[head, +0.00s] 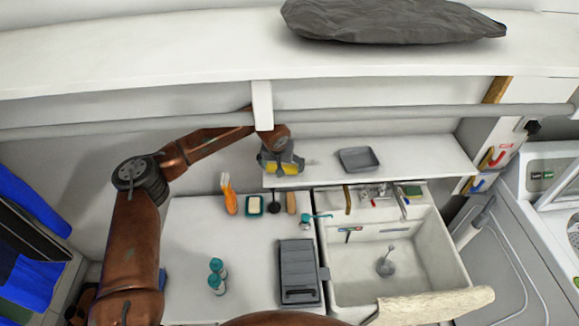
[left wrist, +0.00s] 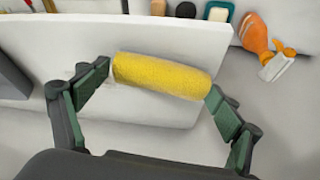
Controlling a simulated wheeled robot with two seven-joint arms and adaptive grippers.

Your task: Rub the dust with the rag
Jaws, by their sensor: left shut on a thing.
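My left gripper (head: 280,160) is at the left end of the white shelf above the counter and sink. In the left wrist view its two fingers are shut on the yellow rag (left wrist: 162,76), a rolled shape held between the pads. The rag also shows in the head view as a yellow patch (head: 289,169) under the gripper, close to the shelf (head: 420,158). I cannot tell whether it touches the shelf. A faint greyish smudge, perhaps the dust, lies just right of the gripper. My right gripper is not in view.
A grey tray (head: 358,159) stands on the shelf to the right of the gripper. Below are an orange bottle (head: 229,196), a soap dish (head: 254,205), a grey box (head: 298,272) and the sink (head: 385,290). A grey pipe (head: 400,112) runs above the shelf.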

